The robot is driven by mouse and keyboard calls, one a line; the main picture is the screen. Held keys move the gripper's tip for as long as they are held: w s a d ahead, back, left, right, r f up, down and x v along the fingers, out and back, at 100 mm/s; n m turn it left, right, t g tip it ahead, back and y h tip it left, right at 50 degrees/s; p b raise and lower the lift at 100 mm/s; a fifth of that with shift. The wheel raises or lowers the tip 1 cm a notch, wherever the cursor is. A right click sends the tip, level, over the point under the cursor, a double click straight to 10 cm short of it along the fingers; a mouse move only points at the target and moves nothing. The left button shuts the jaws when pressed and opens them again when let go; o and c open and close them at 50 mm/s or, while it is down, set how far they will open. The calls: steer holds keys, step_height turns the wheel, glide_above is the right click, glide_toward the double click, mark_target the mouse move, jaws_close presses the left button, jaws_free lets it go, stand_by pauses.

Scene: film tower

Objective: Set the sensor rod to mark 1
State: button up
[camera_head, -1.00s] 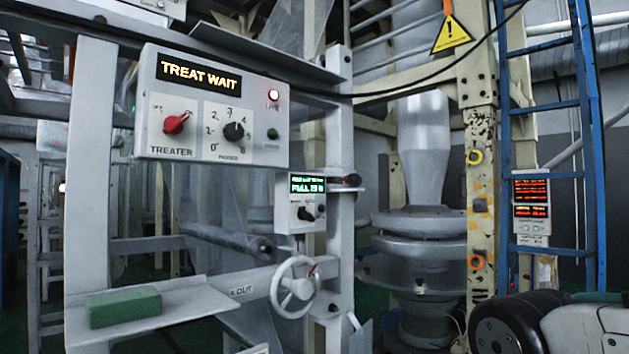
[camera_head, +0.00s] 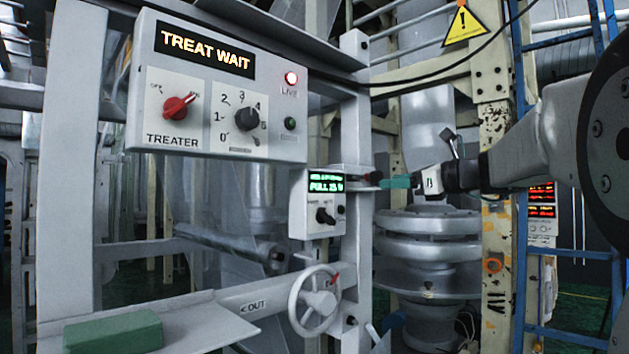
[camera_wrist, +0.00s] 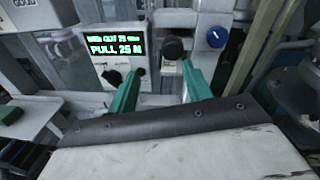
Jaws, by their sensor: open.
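A short horizontal rod with a dark round knob (camera_head: 367,178) sticks out from the pale upright post, just right of a small control box; I take it to be the sensor rod. The dark knob also shows in the wrist view (camera_wrist: 174,48), ahead of the fingertips. My gripper (camera_head: 385,182) comes in from the right, its green fingers close to the knob. In the wrist view my gripper (camera_wrist: 161,70) is open, with the knob ahead of the gap, nearer the right finger. I cannot tell whether a finger touches it. No rod marks are readable.
The small control box (camera_head: 325,222) shows "PULL 25 N" and has a black selector. Above left, the treater panel (camera_head: 215,130) reads "TREAT WAIT" with a lit red lamp. A handwheel (camera_head: 314,300) stands below. A blue round knob (camera_wrist: 216,37) is right of the rod knob.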

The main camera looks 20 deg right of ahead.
mark_target(381, 177)
steer(key=shift+w+d+r+m+t, duration=0.25)
steer(key=shift+w+d+r, duration=0.15)
steer(key=shift+w, duration=0.1)
steer(key=shift+w+d+r+m+t, duration=0.15)
steer(key=shift+w+d+r+m, duration=0.1)
steer(key=shift+w+d, duration=0.2)
steer(key=x, duration=0.7)
steer(key=shift+a, duration=0.35)
